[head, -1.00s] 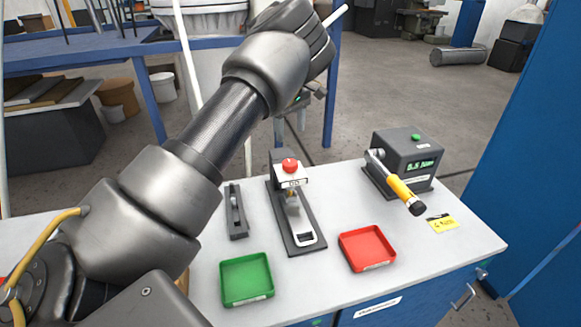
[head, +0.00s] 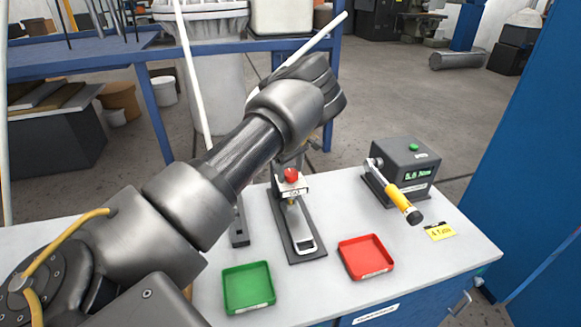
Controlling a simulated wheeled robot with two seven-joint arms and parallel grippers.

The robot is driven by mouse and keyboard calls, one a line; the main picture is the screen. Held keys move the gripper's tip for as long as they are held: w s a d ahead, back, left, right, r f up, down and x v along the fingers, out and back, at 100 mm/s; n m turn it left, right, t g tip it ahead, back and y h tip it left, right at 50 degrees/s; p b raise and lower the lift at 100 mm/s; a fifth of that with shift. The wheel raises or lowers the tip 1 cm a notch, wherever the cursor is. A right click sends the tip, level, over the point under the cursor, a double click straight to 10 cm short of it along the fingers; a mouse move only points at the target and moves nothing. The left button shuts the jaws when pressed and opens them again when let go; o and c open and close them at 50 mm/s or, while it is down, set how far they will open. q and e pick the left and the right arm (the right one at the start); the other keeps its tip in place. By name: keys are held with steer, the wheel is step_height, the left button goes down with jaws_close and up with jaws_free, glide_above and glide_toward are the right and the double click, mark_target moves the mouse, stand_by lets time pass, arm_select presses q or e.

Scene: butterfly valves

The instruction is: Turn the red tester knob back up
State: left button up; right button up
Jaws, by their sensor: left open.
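The red tester knob (head: 291,175) sits on top of the small upright tester (head: 297,230), above a white label. The tester stands on a dark base plate on the white bench. My left arm reaches in from the left, and its wrist hangs above and behind the tester. My left gripper (head: 296,155) points down just above and behind the red knob and is open. It is mostly hidden by my own wrist and forearm, so I cannot tell whether it touches the knob. My right gripper is not in view.
A green tray (head: 248,288) and a red tray (head: 367,258) lie at the front of the bench. A dark box with a display (head: 407,172) and a yellow-handled torque wrench (head: 403,200) stand to the right. My forearm partly covers a dark fixture (head: 239,230) left of the tester.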

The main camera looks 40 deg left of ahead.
arm_select(q)
steer(key=c, duration=1)
steer(key=shift+o, duration=0.2)
steer(key=shift+n, duration=0.3)
